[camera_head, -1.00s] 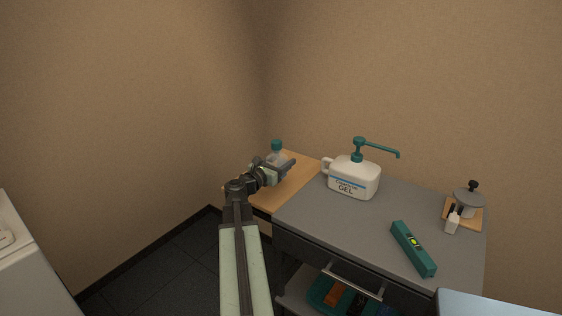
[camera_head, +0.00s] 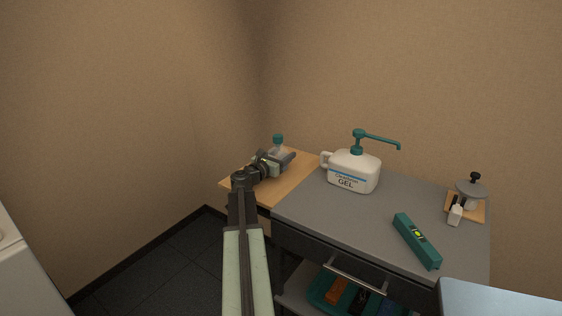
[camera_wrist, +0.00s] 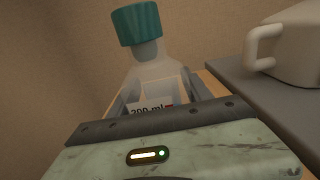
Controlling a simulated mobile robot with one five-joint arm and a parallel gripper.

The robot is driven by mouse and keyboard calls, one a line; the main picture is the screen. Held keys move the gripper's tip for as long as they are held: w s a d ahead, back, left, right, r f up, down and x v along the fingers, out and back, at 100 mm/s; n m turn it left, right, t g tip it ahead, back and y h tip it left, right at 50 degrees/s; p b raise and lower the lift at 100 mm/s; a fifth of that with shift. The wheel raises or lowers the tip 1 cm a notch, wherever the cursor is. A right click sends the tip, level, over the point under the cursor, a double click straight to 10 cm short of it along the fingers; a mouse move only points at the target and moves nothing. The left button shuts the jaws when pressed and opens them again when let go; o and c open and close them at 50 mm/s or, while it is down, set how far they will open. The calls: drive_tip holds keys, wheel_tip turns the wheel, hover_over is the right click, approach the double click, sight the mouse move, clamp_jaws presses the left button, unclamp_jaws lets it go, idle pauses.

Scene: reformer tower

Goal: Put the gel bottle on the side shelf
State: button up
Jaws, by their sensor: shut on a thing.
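The gel bottle (camera_head: 278,141) is a small clear bottle with a teal cap. My gripper (camera_head: 284,158) is shut on it at the wooden side shelf (camera_head: 293,188), left of the grey cart top. In the wrist view the bottle (camera_wrist: 150,68) stands roughly upright, slightly tilted in the picture, with a "200 ml" label partly showing. Its lower part is hidden behind my gripper, so I cannot tell whether its base touches the shelf.
A large white pump jug marked GEL (camera_head: 353,172) stands on the cart top (camera_head: 320,212), close to the shelf. A teal level (camera_head: 417,241) and a small weighted stand (camera_head: 470,192) are to the right. An open lower bay holds a teal tray (camera_head: 322,288). Walls bound the shelf behind.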

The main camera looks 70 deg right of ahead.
drive_tip(key=shift+w+a+f, duration=0.1)
drive_tip(key=shift+w+f, duration=0.05)
drive_tip(key=shift+w, duration=0.1)
drive_tip(key=shift+f, duration=0.1)
drive_tip(key=o, duration=1)
drive_tip(key=shift+f, duration=0.1)
drive_tip(key=shift+c, duration=0.2)
drive_tip(key=o, duration=0.4)
drive_tip(key=shift+r, duration=0.25)
drive_tip(key=v, duration=1.2)
drive_tip(key=shift+s, duration=0.1)
